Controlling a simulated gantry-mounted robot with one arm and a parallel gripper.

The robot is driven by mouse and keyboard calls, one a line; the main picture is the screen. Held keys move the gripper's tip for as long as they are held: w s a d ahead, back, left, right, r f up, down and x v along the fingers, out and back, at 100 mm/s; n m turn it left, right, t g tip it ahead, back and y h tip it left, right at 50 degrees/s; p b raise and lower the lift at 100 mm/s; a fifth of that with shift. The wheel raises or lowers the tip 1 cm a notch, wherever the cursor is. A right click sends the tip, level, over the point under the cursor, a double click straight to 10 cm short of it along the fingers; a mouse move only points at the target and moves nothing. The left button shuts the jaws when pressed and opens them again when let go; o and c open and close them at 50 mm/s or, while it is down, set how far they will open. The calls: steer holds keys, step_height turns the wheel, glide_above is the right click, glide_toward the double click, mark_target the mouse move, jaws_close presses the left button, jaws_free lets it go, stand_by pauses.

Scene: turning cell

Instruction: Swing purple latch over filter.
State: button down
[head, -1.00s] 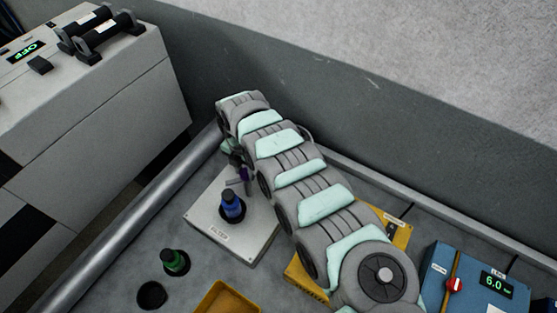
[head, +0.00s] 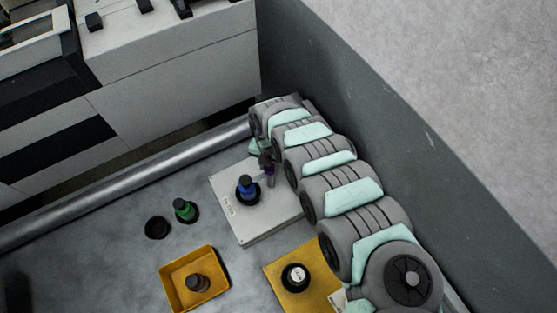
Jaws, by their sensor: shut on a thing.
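The blue-topped filter (head: 247,187) stands upright on the white plate (head: 243,232), in a dark round seat. The purple latch (head: 271,178) shows as a small purple piece just right of the filter, beside it and not over it. My gripper (head: 267,163) is at the latch, at the back right of the filter, and is shut on the latch. My arm hides the right side of the plate, and the gripper's fingers are small and dark here.
A green-topped filter (head: 184,209) stands left of the plate, next to a dark round hole (head: 157,228). A yellow tray (head: 222,275) holding a dark cylinder and a yellow block (head: 277,263) with a black-and-white knob (head: 295,277) lie in front. A metal rail (head: 120,185) runs behind.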

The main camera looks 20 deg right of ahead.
stand_by(0.3)
steer(key=c, duration=0.9)
jaws_free()
step_height(320, 180, up, 11)
steer(key=shift+f+p, duration=0.1)
steer(key=shift+p, duration=1.05)
